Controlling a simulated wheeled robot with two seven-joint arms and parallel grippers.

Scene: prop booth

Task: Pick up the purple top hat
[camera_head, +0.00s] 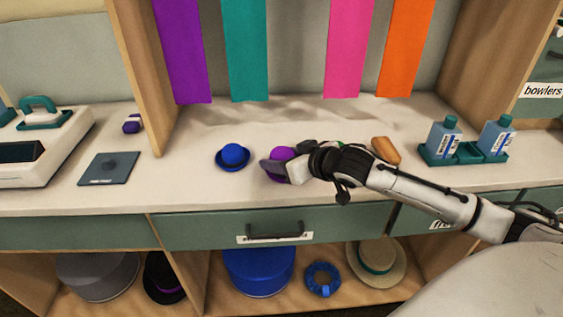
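A bright purple hat (281,153) sits on the pale counter, just right of a blue round-crowned hat (233,156). Only part of its rounded-looking crown shows; my gripper hides the rest, so its full shape is unclear. My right gripper (284,166) reaches in from the right, with its fingers at the purple hat and overlapping it in the picture. Whether the fingers are closed on it cannot be told. My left gripper is not in view.
An orange-brown item (385,150) lies behind my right forearm. Two blue bottles stand in a green tray (467,153) at right. A dark plate (109,169) and a white scale-like device (62,155) are at left. Several hats fill the shelf below.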

